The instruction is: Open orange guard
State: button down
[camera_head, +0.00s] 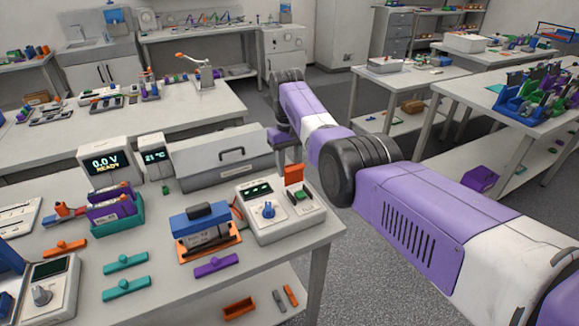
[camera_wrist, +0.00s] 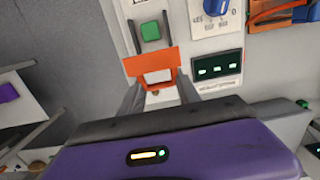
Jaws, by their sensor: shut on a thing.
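The orange guard (camera_head: 293,173) stands raised at the back of the green button (camera_head: 301,195) on the white cycler box (camera_head: 262,222). The button is uncovered. In the wrist view the guard (camera_wrist: 150,62) is a wide orange plate with a narrower frame-like tab below it. The green button (camera_wrist: 150,31) shows clear above the plate. My gripper (camera_wrist: 159,88) is shut on the guard, its two grey fingers on either side of the tab. In the head view my gripper is behind the guard, and its fingertips are partly hidden.
The cycler has a blue knob (camera_head: 267,210) and a small display. A grey case (camera_head: 222,155) stands close at its left. A blue-topped battery (camera_head: 199,225) sits in an orange tray in front. Teal, purple and orange pieces lie on the bench. The floor to the right is clear.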

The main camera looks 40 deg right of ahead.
jog(key=shift+f, duration=0.1)
jog(key=c, duration=0.9)
grip_release()
jog(key=shift+o, duration=0.2)
notch_tip(320, 180, up, 8)
jog(key=b, duration=0.1)
jog(key=shift+w, duration=0.25)
jog(key=shift+f, duration=0.1)
jog(key=shift+s, duration=0.1)
